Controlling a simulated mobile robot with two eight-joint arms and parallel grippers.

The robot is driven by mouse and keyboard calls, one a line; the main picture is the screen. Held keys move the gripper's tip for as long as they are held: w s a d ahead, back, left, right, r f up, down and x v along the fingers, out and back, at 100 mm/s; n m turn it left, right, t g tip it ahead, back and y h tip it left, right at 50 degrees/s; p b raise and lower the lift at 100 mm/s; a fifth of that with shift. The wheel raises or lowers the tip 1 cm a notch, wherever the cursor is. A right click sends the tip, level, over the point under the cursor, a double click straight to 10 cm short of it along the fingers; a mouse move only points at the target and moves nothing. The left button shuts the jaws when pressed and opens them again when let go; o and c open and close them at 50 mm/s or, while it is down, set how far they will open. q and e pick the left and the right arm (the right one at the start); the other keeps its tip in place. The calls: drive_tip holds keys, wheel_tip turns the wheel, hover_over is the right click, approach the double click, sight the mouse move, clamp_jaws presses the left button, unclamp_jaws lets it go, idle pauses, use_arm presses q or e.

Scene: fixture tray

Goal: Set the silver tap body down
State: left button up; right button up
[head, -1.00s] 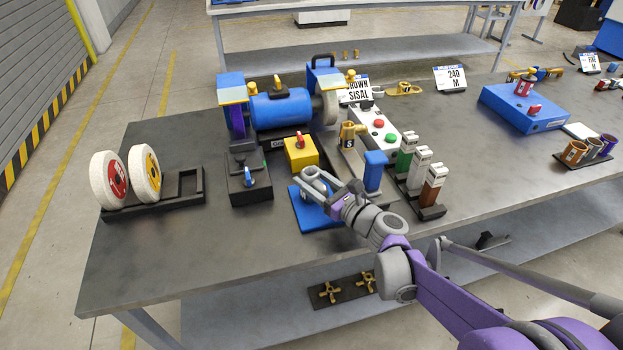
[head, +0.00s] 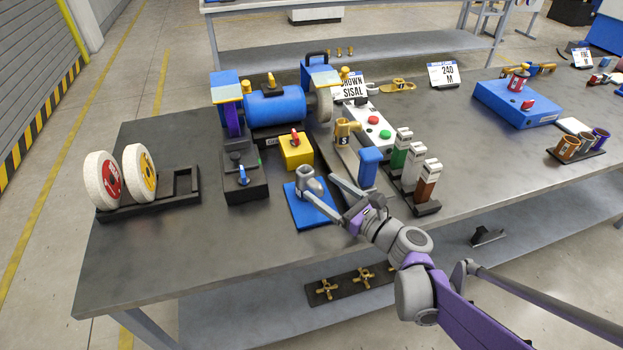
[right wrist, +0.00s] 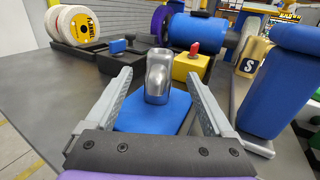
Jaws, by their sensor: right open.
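The silver tap body (head: 308,183) stands on the blue square pad (head: 312,212) near the front of the bench. In the right wrist view the tap body (right wrist: 158,77) rises from the blue pad (right wrist: 150,118), between and beyond the fingertips. My left gripper is not in view.
A yellow box with a red knob (head: 296,152) stands behind the pad. A blue block (head: 369,167) and bottles (head: 427,180) stand to the right. A blue grinder (head: 275,108) is behind, white wheels (head: 102,180) far left.

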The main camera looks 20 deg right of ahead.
drive_tip(key=v, duration=0.5)
drive_tip(key=shift+s+d, duration=0.15)
drive_tip(key=shift+s, duration=0.05)
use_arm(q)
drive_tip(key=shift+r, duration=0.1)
